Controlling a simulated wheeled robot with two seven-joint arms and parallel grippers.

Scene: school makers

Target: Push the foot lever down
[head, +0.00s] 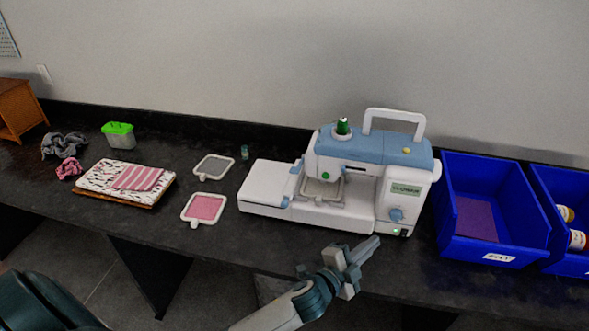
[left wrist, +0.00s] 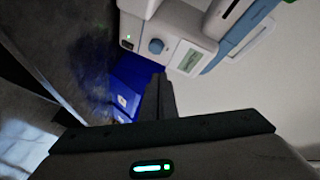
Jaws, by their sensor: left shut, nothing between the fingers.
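A white and blue sewing machine (head: 370,160) stands on the dark counter, with a screen and a blue dial on its front right. A hoop (head: 322,190) sits under its needle area. I cannot make out the foot lever there. My left gripper (head: 370,246) is shut and empty, in front of the machine's lower right corner and apart from the needle area. In the left wrist view its closed fingers (left wrist: 163,95) point toward the machine (left wrist: 190,45), whose dial and screen show upside down. My right gripper is not in view.
Blue bins (head: 490,170) stand right of the machine, the nearer holding purple cloth. A pink hoop (head: 205,208), a grey hoop (head: 213,166), folded fabric (head: 125,180) and a green-lidded box (head: 120,135) lie to the left. The counter's front edge (head: 180,240) runs below the machine.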

